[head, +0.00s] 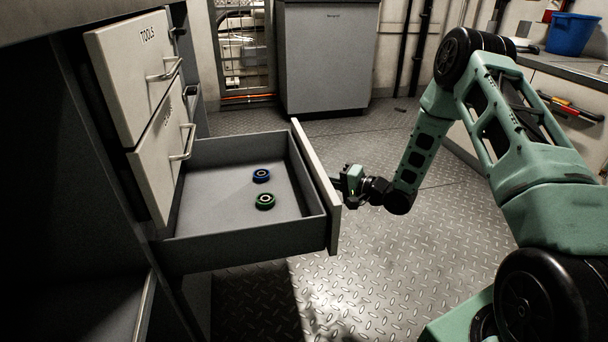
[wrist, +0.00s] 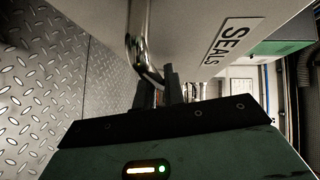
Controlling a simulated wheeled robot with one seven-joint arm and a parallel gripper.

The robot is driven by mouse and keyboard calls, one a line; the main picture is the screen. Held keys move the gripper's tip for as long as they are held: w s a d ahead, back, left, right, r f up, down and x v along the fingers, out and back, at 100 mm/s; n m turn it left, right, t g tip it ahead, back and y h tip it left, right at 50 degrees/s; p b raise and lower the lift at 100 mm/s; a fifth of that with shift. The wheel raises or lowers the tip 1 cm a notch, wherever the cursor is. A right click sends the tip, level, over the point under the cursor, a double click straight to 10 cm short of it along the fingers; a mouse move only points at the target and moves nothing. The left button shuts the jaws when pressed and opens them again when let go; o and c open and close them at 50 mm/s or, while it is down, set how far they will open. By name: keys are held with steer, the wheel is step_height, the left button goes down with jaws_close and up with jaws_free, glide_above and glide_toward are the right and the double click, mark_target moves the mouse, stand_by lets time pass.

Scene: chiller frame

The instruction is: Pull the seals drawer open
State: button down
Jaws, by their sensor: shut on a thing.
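The seals drawer (head: 245,240) is pulled well out from the cabinet in the head view. Its inside shows a blue ring (head: 261,176) and a green ring (head: 265,201) lying on the bottom. Its front panel (head: 318,190) faces right, towards my arm. In the wrist view the front carries a SEALS label (wrist: 233,40) and a metal bar handle (wrist: 140,45). My gripper (wrist: 160,88) is shut on this handle. In the head view my gripper (head: 345,182) is at the outer face of the front panel, and the panel hides the handle and fingertips.
Two shut-looking drawers, one labelled TOOLS (head: 135,70), sit above the open one. A grey cabinet (head: 328,60) stands at the back. A counter with a blue bucket (head: 570,33) is at the right. Patterned metal floor (head: 420,260) is clear around my arm.

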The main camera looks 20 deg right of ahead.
steer(key=shift+s+d+p, duration=0.2)
steer(key=shift+d+p, duration=0.05)
steer(key=shift+d, duration=0.7)
steer(key=shift+s+d+p, duration=0.2)
steer(key=shift+d+p, duration=0.05)
steer(key=shift+d, duration=0.65)
steer(key=c, duration=1.5)
jaws_free()
steer(key=p+v, duration=0.5)
steer(key=v, duration=1.2)
steer(key=shift+s+d+p, duration=0.15)
steer(key=shift+p, duration=0.25)
